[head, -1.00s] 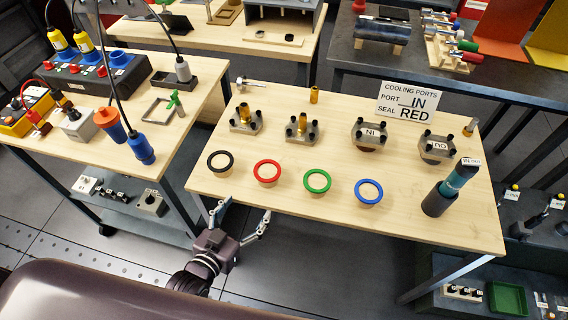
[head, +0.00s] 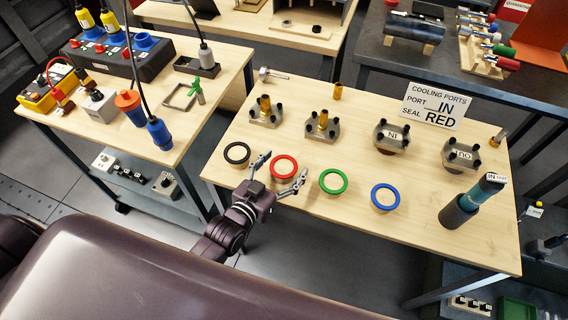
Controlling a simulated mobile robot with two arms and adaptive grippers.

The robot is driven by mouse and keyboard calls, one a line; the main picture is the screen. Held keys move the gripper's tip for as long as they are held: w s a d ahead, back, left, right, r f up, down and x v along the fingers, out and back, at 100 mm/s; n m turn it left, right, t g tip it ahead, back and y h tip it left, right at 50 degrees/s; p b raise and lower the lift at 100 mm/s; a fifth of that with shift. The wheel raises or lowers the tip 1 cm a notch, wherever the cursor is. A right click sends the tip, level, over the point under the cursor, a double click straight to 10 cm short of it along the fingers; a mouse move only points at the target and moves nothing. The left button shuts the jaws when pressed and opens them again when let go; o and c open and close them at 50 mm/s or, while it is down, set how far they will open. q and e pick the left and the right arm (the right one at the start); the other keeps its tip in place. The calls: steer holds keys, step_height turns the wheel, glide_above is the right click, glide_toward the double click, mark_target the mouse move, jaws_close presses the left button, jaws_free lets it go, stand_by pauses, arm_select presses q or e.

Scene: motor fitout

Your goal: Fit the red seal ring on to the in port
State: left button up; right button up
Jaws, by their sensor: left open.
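The red seal ring (head: 284,159) sits on a small round stand on the wooden table. My left gripper (head: 279,170) is open, with one finger on each side of the red ring as seen from the head; contact cannot be told. The in port (head: 391,137) is a metal flange block with black bolts and an upside-down "IN" label, to the right and behind the red ring. A sign (head: 435,106) reads "COOLING PORTS, PORT IN, SEAL RED". My right gripper is not in view.
Black (head: 237,148), green (head: 333,173) and blue (head: 385,187) rings sit in the same row. The OUT port (head: 461,154) stands right of the in port, and a dark teal tool (head: 458,210) stands at the right front. Two brass-fitted blocks (head: 322,128) stand behind the rings.

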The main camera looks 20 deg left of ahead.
arm_select(q)
steer(key=shift+s, duration=0.1)
steer(key=c, duration=1)
steer(key=shift+r, duration=0.1)
